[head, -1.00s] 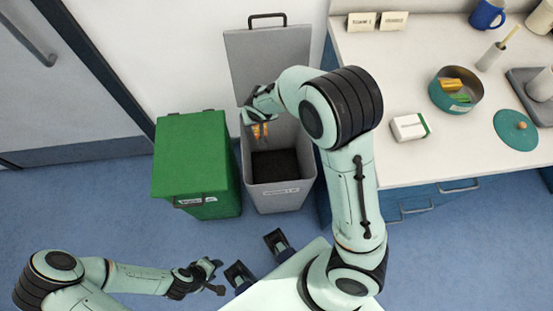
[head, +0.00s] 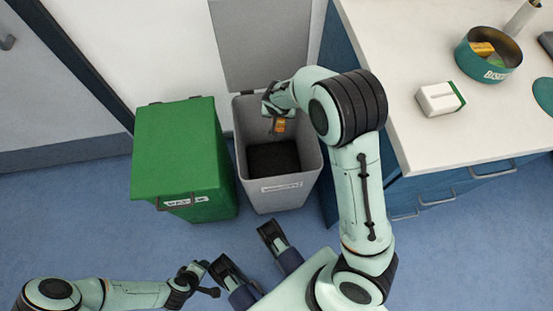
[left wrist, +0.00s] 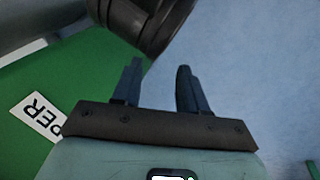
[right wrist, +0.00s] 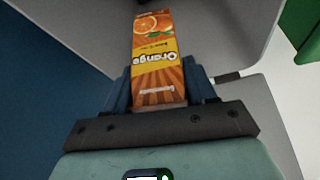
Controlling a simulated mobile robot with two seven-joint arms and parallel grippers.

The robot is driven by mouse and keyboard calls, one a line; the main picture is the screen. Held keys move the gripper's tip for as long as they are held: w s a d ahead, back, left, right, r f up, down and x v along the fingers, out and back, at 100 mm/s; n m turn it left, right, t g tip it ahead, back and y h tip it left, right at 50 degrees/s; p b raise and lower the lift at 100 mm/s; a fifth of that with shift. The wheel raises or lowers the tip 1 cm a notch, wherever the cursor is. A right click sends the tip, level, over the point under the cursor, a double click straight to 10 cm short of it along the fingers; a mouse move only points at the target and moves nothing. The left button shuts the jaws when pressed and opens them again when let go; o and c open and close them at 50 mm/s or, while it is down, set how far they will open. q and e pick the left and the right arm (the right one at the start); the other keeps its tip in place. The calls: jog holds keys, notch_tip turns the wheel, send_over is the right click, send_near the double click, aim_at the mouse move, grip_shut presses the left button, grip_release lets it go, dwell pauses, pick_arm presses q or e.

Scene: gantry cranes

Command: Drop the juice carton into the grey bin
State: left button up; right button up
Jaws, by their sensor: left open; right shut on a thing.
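The orange juice carton (head: 279,126) is in my right gripper (head: 271,113), at the back part of the grey bin's mouth. How far it is above or below the rim, I cannot tell. The grey bin (head: 243,160) stands open with its lid (head: 262,45) raised at the back. Its dark inside shows below the carton. In the right wrist view the carton (right wrist: 158,60) is clasped between both fingers, its "Orange" print visible. My left gripper (head: 208,278) is open and empty at the lower left, and its two spread fingers show in the left wrist view (left wrist: 157,82).
A green bin (head: 183,155) with its lid closed stands close at the left of the grey bin. A white counter (head: 440,145) is at the right, with a white-and-green box (head: 440,98) and a teal bowl (head: 490,55) on it. Blue floor is clear in front.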

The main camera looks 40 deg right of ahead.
notch_tip(320, 180, down, 4)
jog(key=shift+r+b, duration=0.1)
jog(key=shift+b, duration=1.05)
pick_arm(q)
jog(key=f, duration=0.1)
jog(key=w+a+f, duration=0.2)
jog(key=shift+f, duration=0.15)
pick_arm(e)
jog(key=o, duration=1.3)
jog(key=shift+c, duration=0.2)
jog(key=p+v, duration=0.1)
jog(key=v, duration=0.3)
jog(key=shift+a+r+p, duration=0.1)
jog(key=shift+r+p, duration=0.25)
jog(key=shift+p, duration=0.05)
pick_arm(q)
jog(key=s+d+r+g+p, duration=0.1)
jog(key=s+d+r+p, duration=0.2)
jog(key=s+r, duration=0.2)
jog(key=shift+s+d+r+h, duration=0.25)
jog(key=shift+d+r+h, duration=0.05)
jog(key=shift+d+r, duration=0.1)
pick_arm(e)
jog(key=v, duration=0.8)
jog(key=shift+s+r, duration=0.2)
jog(key=shift+r, duration=0.1)
pick_arm(q)
jog(key=shift+a, duration=0.1)
